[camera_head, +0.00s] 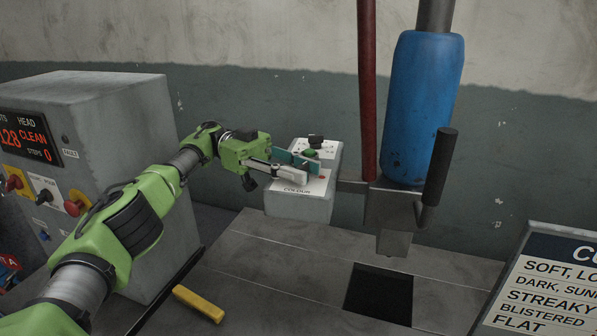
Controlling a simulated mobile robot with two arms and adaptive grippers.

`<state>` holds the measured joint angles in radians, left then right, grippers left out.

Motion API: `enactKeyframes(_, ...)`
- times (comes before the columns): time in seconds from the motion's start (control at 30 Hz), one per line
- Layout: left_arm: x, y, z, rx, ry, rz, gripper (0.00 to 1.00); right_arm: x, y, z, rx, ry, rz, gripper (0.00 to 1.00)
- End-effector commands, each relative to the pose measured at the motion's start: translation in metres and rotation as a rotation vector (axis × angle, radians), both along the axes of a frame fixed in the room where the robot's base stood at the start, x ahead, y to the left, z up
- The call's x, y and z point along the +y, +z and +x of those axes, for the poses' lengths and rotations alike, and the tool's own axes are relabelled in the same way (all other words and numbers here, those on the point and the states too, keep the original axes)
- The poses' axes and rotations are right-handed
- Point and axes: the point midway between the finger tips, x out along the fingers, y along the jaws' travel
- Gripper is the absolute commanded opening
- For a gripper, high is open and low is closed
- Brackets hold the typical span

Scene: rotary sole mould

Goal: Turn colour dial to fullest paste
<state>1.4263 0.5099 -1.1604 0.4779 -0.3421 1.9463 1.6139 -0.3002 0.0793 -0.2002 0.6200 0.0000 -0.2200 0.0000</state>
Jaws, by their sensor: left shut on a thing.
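A pale grey box marked COLOUR (296,205) stands against the wall beside the blue cylinder. My left gripper (309,169) reaches over its top from the left. Its fingers are shut on the colour dial, which they mostly hide, so the dial's pointer and setting cannot be read. A small black knob (316,140) and a green part (311,153) show just behind the fingers on the box top. My right gripper is not in view.
A blue cylinder (421,110) with a black-handled lever (440,165) hangs right of the box, above a square dark opening (379,294) in the grey table. A control cabinet (110,120) stands left. A yellow bar (199,303) lies in front; a sign (548,290) stands right.

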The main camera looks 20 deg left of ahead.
Motion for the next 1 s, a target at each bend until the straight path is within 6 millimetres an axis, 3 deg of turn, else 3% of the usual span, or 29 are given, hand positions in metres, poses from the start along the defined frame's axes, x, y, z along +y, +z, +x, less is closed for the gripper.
enactKeyframes(0.3, -0.002, -0.005, -0.0007, 0.005, -0.005, 0.01, 0.03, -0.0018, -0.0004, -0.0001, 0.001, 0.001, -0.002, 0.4)
enactKeyframes(0.33, -0.002, -0.0051, -0.0007, 0.005, -0.005, 0.01, 0.29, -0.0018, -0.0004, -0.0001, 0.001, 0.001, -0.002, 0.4)
enactKeyframes(0.4, -0.0018, -0.0044, -0.0007, 0.005, -0.005, 0.009, 0.42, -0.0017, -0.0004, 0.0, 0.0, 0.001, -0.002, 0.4)
enactKeyframes(1.0, -0.0004, 0.0007, -0.0002, 0.0, 0.006, 0.001, 0.42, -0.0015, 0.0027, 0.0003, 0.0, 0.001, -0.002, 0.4)
